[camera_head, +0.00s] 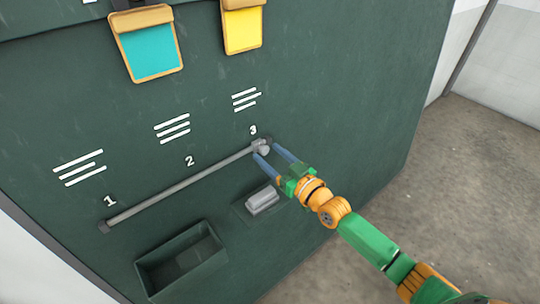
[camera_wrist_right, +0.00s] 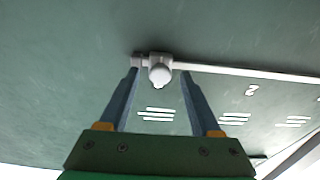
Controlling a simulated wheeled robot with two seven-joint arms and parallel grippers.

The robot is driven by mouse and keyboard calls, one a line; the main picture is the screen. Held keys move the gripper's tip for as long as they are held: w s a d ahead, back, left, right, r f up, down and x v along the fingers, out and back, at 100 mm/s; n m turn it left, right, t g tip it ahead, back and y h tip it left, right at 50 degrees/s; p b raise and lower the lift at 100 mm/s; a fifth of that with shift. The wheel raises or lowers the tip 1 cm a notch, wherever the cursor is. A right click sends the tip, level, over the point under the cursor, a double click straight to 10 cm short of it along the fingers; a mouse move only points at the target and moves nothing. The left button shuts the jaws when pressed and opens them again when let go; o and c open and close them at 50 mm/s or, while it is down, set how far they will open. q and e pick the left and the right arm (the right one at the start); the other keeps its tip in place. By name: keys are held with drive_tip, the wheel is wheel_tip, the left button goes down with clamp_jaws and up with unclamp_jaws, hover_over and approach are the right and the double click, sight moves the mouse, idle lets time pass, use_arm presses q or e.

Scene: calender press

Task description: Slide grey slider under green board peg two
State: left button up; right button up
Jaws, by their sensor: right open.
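The grey slider (camera_head: 261,147) sits on a grey rail (camera_head: 180,188) at its right end, just below the number 3 on the dark green board (camera_head: 340,100). The slider's pale round knob (camera_wrist_right: 160,73) faces the camera in the right wrist view. My right gripper (camera_head: 267,151) is open, with its blue fingers reaching to the slider. In the wrist view, the fingertips (camera_wrist_right: 160,74) lie on either side of the knob, with gaps visible. The number 2 (camera_head: 189,161) marks the rail's middle, and the number 1 its left end. My left gripper is not in view.
A teal card (camera_head: 152,52) and a yellow card (camera_head: 242,30) hang above the rail. An open dark green bin (camera_head: 182,262) and a small grey block (camera_head: 262,200) on a ledge are below it. The rail is clear left of the slider.

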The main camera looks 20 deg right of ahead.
drive_tip(key=shift+w+a, duration=0.1)
drive_tip(key=shift+w, duration=0.05)
clamp_jaws()
idle(1.4)
